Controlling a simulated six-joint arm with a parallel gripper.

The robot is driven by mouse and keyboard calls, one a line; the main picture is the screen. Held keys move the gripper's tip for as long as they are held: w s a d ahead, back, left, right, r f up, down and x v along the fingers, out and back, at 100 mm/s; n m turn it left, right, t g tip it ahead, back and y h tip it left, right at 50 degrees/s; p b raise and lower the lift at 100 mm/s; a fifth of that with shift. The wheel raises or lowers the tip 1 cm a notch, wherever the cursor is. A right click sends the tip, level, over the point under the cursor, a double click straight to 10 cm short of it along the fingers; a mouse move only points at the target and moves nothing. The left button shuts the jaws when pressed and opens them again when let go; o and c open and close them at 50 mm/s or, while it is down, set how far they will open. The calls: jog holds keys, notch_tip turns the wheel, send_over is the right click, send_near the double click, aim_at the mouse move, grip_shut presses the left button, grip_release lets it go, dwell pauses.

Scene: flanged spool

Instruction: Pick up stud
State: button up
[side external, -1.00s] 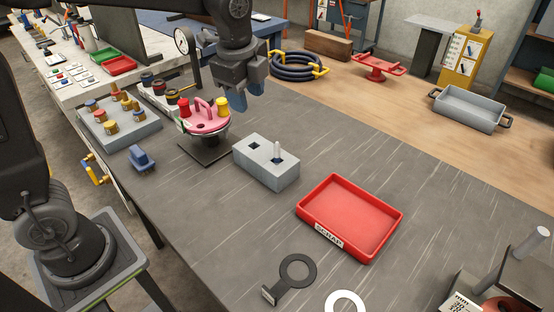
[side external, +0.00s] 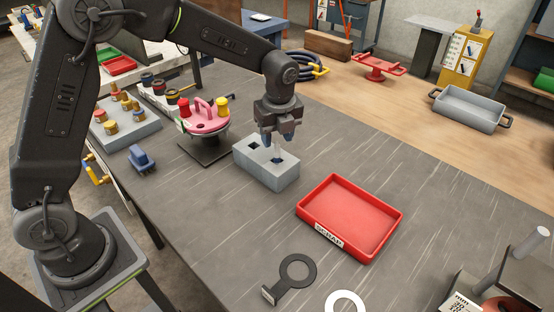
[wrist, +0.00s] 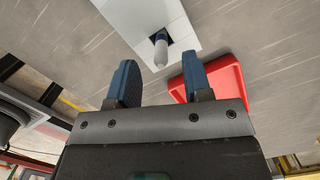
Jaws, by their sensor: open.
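The stud (wrist: 161,50) is a pale pin with a rounded tip, standing in a square hole of the grey block (side external: 262,174). In the side view the stud is hard to make out behind my fingers. My gripper (side external: 277,145) is just above the block's right hole, pointing down. In the wrist view my gripper (wrist: 160,62) has its two blue fingers apart, with the stud showing in the gap between them, ahead of the tips. Nothing is held. The block's other square hole (side external: 254,148) looks empty.
A red scrap tray (side external: 350,216) lies right of the block. A pink round fixture (side external: 207,122) with red and yellow knobs stands to its left. A blue part (side external: 141,158) and a dark ring tool (side external: 295,271) lie on the bench.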

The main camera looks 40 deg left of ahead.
aim_at(277, 159)
jog(key=shift+a+f, duration=0.1)
jog(key=shift+f, duration=2.6)
jog(key=shift+c, duration=0.4)
grip_shut()
